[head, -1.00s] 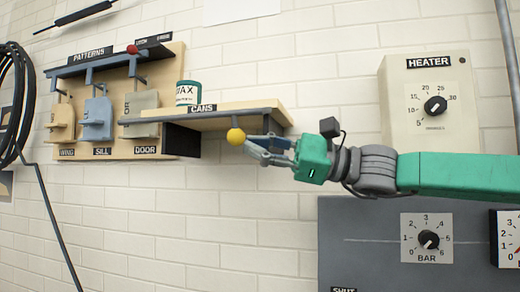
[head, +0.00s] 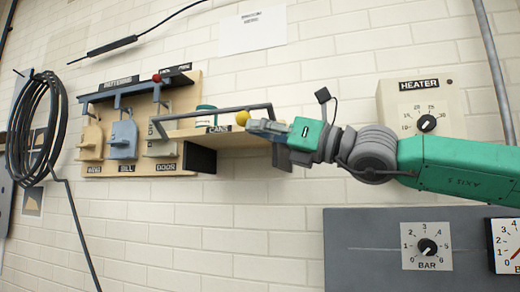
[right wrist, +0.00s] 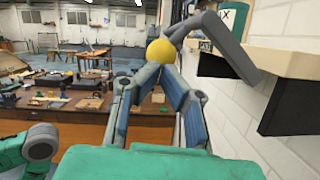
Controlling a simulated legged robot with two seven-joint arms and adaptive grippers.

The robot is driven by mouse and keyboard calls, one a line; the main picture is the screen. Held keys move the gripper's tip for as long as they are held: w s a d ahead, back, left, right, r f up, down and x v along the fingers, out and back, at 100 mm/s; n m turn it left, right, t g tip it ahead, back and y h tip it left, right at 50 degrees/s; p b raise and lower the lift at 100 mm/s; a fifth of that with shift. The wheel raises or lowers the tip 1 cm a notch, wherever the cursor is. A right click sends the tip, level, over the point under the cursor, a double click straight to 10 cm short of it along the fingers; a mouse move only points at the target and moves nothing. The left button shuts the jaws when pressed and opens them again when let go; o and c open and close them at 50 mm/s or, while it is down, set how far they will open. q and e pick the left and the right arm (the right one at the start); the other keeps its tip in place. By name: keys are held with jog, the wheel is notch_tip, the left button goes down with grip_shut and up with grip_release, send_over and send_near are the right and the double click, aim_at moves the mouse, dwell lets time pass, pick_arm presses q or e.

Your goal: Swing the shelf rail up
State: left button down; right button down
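The shelf rail (head: 205,113) is a thin grey bar in front of the wooden CANS shelf (head: 238,139). It now stands above the shelf's front edge, with a yellow knob (head: 242,118) near its right end. My right gripper (head: 250,124) is at the knob. In the right wrist view its fingers (right wrist: 158,66) converge on the yellow knob (right wrist: 160,51) and look closed on it, with the grey rail (right wrist: 208,30) running beyond. A green and white can (head: 206,114) stands on the shelf, partly behind the rail.
A pattern board (head: 140,125) with hanging shapes is left of the shelf. A coiled black hose (head: 35,130) hangs at far left. A heater box (head: 440,95) and a grey gauge panel (head: 370,250) are at right. The wall below the shelf is clear.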

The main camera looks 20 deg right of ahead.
aim_at(258, 107)
jog(key=r+m+h, duration=0.1)
jog(key=m, duration=0.1)
jog(key=r+m+t+h, duration=0.1)
jog(key=r+m, duration=0.1)
jog(key=m, duration=0.1)
jog(key=r+m+t, duration=0.1)
jog(key=m, duration=0.2)
jog(key=shift+w+d+r+h, duration=0.15)
jog(key=shift+w+h, duration=0.1)
jog(key=shift+h, duration=0.15)
jog(key=shift+w+d+r+m+h+p, duration=0.15)
jog(key=shift+w+r+m+p, duration=0.15)
jog(key=shift+m, duration=0.3)
jog(key=shift+w+d+r+m+h+p, duration=0.15)
jog(key=shift+r+m, duration=0.2)
jog(key=shift+m, duration=0.25)
jog(key=shift+r, duration=0.1)
